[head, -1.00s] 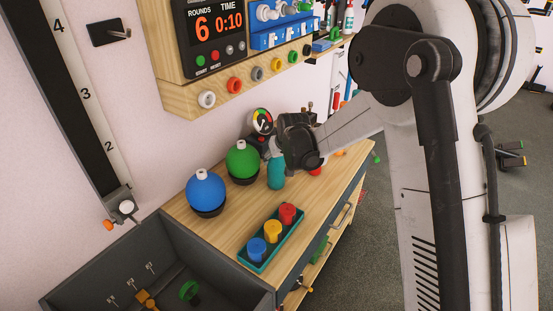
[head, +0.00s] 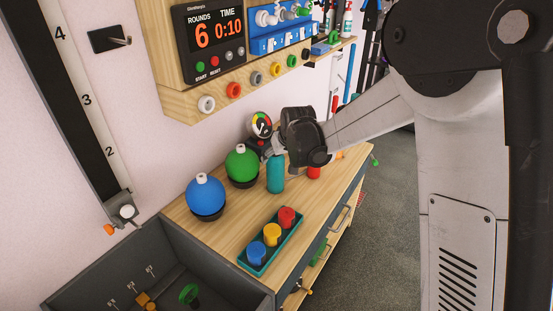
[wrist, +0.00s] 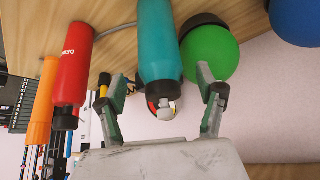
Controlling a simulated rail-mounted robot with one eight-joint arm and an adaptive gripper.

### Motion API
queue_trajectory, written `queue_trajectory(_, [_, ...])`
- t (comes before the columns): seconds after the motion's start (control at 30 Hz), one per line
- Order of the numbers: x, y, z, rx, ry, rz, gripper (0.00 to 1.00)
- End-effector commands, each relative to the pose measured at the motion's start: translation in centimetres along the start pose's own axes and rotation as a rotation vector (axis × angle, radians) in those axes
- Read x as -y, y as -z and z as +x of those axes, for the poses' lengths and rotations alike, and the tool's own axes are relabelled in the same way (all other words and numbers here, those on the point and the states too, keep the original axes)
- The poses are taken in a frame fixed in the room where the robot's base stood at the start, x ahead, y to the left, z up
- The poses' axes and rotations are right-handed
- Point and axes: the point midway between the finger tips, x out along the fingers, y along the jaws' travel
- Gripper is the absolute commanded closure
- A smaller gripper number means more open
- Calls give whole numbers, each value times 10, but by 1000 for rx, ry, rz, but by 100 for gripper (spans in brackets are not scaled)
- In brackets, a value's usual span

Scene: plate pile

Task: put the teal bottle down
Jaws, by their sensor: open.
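The teal bottle (head: 275,175) stands upright on the wooden worktop (head: 222,236), to the right of the green ball (head: 242,163). My gripper (head: 274,150) is just above and behind the bottle's top in the head view. In the wrist view, which looks upside down, the bottle (wrist: 158,40) hangs from the top edge with its dark cap toward me. My open gripper (wrist: 163,88) has one finger to each side of the cap, with visible gaps. The fingers hold nothing.
A red bottle (wrist: 72,65) and an orange one (wrist: 42,100) stand close beside the teal bottle. A blue ball (head: 206,192) and a gauge (head: 261,125) are nearby. A teal tray (head: 251,268) with coloured weights lies in front. Bare worktop lies between.

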Motion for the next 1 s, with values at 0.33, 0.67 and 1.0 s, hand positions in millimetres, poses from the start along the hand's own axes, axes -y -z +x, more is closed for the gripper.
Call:
queue_trajectory(0.33, [0, 0, -53, 0, 0, 1, 31])
queue_trajectory(0.67, [0, 0, -63, 0, 0, 1, 31])
queue_trajectory(1.0, [-27, -24, -139, -7, -38, 56, 31])
